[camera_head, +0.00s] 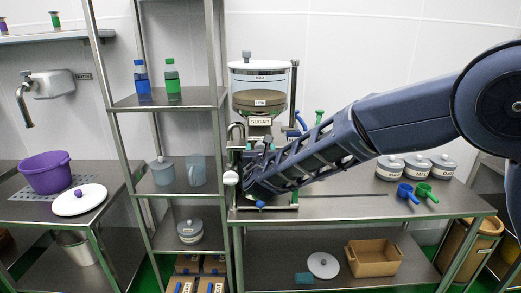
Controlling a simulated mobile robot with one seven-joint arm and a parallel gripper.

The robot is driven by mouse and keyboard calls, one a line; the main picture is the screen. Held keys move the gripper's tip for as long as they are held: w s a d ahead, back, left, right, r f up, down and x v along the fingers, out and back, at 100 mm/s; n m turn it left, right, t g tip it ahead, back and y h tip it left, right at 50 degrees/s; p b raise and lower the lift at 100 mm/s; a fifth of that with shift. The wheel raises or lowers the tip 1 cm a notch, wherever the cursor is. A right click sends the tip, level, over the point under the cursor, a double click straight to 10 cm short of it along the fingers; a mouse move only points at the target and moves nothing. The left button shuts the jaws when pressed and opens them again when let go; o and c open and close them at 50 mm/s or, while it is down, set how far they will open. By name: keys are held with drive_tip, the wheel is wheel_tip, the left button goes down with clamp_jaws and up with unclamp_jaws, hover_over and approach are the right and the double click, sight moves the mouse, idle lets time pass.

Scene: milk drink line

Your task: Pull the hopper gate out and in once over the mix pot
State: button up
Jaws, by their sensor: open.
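The hopper (258,80) stands on the middle counter, a clear drum with a white rim and a grey knob on its lid. My gripper (248,176) is at the hopper's lower front, at the end of my dark blue arm. It is open, but its fingers blend with the dark parts there. A white round knob (230,178) shows just left of it; I cannot tell whether they touch. The gate's position and any pot under the hopper are hidden by my arm.
A purple pot (46,173) and a white lid (80,200) are on the left counter. A steel rack (168,103) stands close left of the hopper. White canisters (416,168) and blue and green scoops (414,193) are at right.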

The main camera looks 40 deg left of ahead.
clamp_jaws()
drive_tip(key=v, duration=0.7)
drive_tip(key=shift+s+d, duration=0.2)
unclamp_jaws()
drive_tip(key=v, duration=1)
drive_tip(key=shift+s+d, duration=0.3)
drive_tip(key=shift+r, duration=0.1)
drive_tip(key=shift+c, duration=0.2)
